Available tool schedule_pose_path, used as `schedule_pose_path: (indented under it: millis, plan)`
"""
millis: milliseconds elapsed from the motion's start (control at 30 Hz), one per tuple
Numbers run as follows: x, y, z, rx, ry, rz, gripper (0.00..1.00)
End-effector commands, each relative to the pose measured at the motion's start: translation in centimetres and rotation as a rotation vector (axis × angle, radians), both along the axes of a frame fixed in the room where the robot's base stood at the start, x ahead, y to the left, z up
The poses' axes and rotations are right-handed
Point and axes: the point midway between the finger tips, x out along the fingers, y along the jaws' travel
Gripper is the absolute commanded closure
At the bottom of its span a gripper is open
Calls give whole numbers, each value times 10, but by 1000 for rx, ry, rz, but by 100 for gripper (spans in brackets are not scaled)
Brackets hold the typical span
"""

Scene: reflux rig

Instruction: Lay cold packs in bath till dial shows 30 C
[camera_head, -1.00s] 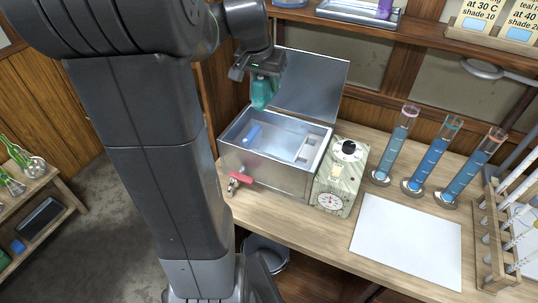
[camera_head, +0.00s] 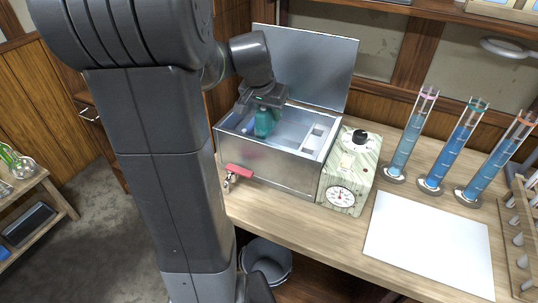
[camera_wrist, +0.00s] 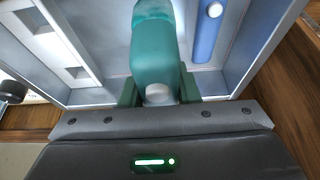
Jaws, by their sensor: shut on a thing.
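My gripper (camera_head: 262,103) is shut on a teal cold pack (camera_head: 264,122) and holds it at the opening of the metal bath (camera_head: 262,168). In the wrist view the teal pack (camera_wrist: 153,50) hangs between the fingers, over the bath's interior. A blue pack (camera_wrist: 208,30) lies in the bath beside it, and only a small part of it shows in the head view (camera_head: 246,127). The dial (camera_head: 341,196) is on the front of the green control box right of the bath; its reading is too small to tell. The bath's lid (camera_head: 310,65) stands open behind.
A red-handled tap (camera_head: 238,171) sticks out at the bath's front. Three cylinders of blue liquid (camera_head: 436,165) stand at the right, near a wooden tube rack (camera_head: 520,235). A white sheet (camera_head: 428,243) lies in front. A bucket (camera_head: 266,258) is below the table edge.

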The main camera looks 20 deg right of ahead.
Motion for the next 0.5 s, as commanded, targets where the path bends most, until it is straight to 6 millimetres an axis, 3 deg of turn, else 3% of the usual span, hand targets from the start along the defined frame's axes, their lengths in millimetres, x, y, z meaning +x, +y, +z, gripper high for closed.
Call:
schedule_pose_path:
  millis: [200,500]
  plan:
    - [-1,0,-41,1,5,1,100]
    - [-1,0,-76,2,4,0,100]
